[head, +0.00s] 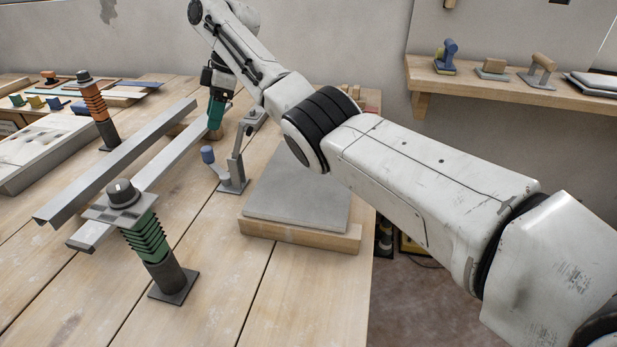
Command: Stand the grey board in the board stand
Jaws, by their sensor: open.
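A flat grey board (298,190) lies on a pale wooden block (300,235) near the table's right edge, partly hidden behind my arm. My gripper (216,112) is at the far side of the table, left of and beyond the board, and apart from it. Its fingertips are small and partly merged with teal and brown shapes, so I cannot make out what is between them. I cannot clearly pick out the board stand; small reddish and wooden pieces (372,98) behind my arm are mostly hidden.
A metal clamp-like fixture (233,172) with a blue knob stands beside the board. Two long grey metal bars (120,165) lie left. A green ribbed post (148,240) and an orange ribbed post (95,103) stand near them. A wall shelf (500,85) holds tools.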

